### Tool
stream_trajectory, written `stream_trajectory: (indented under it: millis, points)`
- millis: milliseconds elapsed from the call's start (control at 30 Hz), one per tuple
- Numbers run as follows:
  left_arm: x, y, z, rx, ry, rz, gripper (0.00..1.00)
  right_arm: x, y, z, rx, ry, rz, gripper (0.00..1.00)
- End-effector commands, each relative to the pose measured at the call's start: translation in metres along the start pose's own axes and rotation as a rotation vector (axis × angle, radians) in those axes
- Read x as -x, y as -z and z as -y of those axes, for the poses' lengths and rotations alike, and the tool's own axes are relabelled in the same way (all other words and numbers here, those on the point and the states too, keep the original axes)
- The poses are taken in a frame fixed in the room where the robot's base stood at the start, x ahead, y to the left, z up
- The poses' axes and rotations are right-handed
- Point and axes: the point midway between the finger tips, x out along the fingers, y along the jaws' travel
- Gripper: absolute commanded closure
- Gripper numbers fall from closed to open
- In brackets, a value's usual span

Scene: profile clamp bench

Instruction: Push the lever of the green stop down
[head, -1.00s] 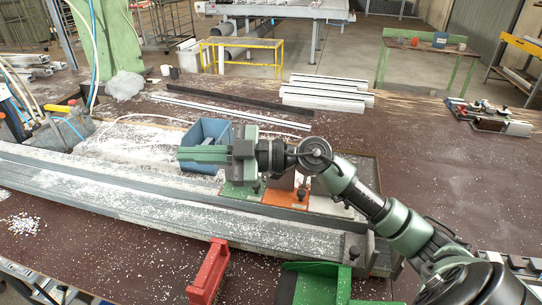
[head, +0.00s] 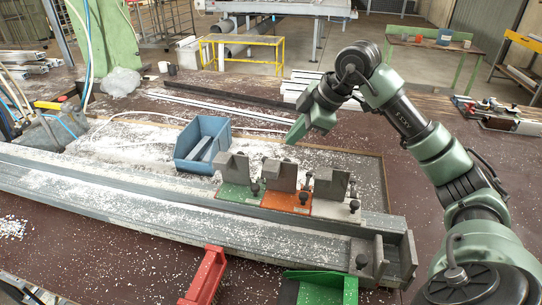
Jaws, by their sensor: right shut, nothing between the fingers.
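The green stop is a grey block on a green base plate (head: 233,193), on the long grey profile rail. A small dark-knobbed lever (head: 255,188) shows at its right front; its exact position is hard to tell. My right gripper (head: 292,137) is shut and empty, in the air above and behind the stops, up and to the right of the green stop and apart from it. My left gripper is not in view.
Right of the green stop stand an orange stop (head: 290,200) and a pale grey stop (head: 329,207), each with a dark knob. A blue bin (head: 188,157) stands behind the rail.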

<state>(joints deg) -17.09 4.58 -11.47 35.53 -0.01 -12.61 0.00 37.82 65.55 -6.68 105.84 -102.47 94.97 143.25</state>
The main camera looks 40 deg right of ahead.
Motion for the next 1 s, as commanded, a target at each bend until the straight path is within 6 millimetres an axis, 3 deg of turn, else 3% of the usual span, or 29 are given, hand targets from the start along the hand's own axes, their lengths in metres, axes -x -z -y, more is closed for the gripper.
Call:
stream_trajectory:
  millis: [233,667,1000]
  points:
    - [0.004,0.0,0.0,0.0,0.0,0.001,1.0,-0.015,0.001,0.001,0.0,0.006,-0.002,1.0]
    - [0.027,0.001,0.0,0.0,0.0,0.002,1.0,-0.101,0.002,0.001,0.0,0.007,-0.003,1.0]
    - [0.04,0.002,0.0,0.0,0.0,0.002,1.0,-0.131,-0.001,-0.021,0.001,0.001,-0.003,1.0]
